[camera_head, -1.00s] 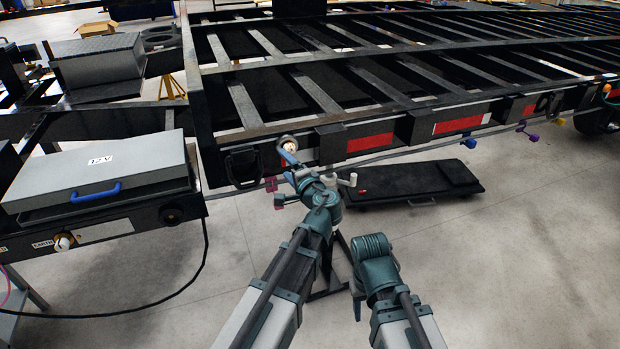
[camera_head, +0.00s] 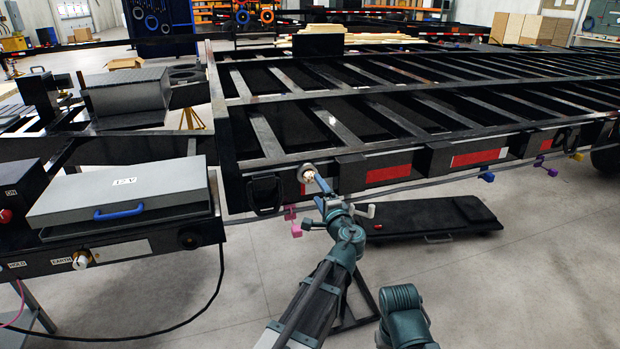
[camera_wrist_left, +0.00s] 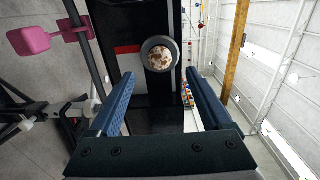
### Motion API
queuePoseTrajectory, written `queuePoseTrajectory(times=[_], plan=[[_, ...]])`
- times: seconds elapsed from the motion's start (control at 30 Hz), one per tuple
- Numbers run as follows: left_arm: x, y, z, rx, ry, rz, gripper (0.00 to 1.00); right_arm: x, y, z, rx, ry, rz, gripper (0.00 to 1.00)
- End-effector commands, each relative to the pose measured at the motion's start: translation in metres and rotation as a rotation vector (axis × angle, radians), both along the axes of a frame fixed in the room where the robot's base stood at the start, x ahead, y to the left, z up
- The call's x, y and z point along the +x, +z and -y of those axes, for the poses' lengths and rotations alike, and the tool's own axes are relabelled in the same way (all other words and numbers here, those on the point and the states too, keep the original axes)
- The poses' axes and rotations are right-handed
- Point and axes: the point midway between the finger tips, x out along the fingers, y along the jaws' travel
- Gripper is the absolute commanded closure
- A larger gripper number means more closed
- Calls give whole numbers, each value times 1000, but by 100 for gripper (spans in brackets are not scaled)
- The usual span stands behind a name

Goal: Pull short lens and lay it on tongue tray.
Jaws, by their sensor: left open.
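A round lens (camera_head: 307,173) with a dark rim sits on the trailer's side rail. Its pale face with brown blotches shows in the left wrist view (camera_wrist_left: 159,57). My left gripper (camera_head: 318,188) is at the rail close in front of the lens. In the wrist view its two blue fingers (camera_wrist_left: 159,76) are open and empty, with the lens beyond and between their tips. They do not appear to touch it. I cannot tell which surface at the left is the tongue tray. My right gripper is not in view; part of my right arm shows at the bottom.
A grey lidded case (camera_head: 130,190) with a blue handle stands on a black panel at the left. Pink blocks (camera_head: 293,218) hang below the rail beside my left gripper. A black creeper board (camera_head: 430,217) lies on the floor. A red-marked rail runs right.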

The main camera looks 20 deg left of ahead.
Motion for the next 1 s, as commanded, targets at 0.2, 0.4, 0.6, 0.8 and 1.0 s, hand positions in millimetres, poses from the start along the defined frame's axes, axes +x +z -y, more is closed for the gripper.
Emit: queuePoseTrajectory(times=[0.2, 0.4, 0.6, 0.8, 1.0], plan=[[28, 0, -18, 0, 2, 0, 18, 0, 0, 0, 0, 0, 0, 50], [45, 0, -30, 0, 1, 0, 18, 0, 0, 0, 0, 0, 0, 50], [54, 0, -36, 0, 1, 0, 18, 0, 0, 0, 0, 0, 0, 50], [55, 0, -37, 0, 0, 0, 18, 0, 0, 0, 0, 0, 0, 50], [55, 0, -37, 0, 0, 0, 18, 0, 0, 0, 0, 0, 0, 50]])
